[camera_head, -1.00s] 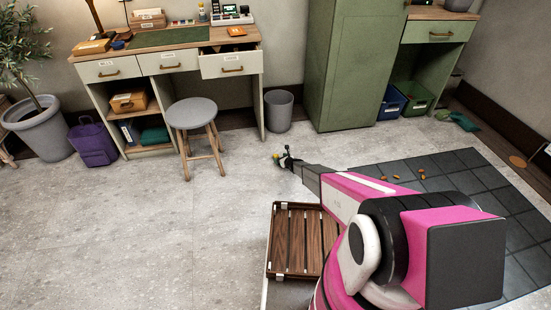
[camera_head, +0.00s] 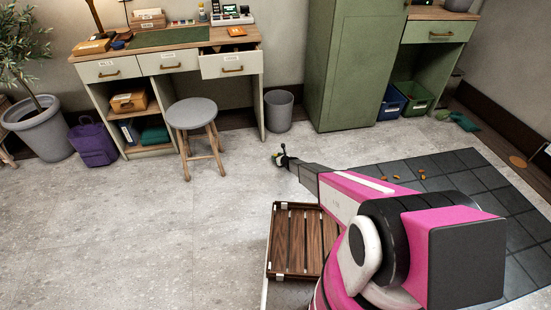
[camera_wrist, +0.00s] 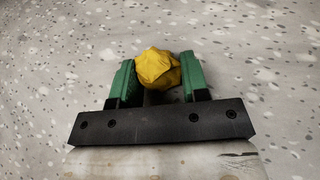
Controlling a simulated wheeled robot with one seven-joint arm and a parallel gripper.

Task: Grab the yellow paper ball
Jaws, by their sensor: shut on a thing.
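The yellow paper ball (camera_wrist: 157,69) is a crumpled lump between the two green fingers of my gripper (camera_wrist: 160,80) in the wrist view. The fingers touch it on its left and right sides, and my gripper is shut on it. Speckled grey floor shows all around it. In the head view my gripper (camera_head: 281,158) is at the far end of my outstretched arm, low over the floor in front of the desk. The ball is too small to make out clearly there.
A grey stool (camera_head: 192,114) stands left of my gripper, and a grey bin (camera_head: 279,112) stands behind it. A slatted wooden tray (camera_head: 297,243) lies near my arm. The floor at left is clear.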

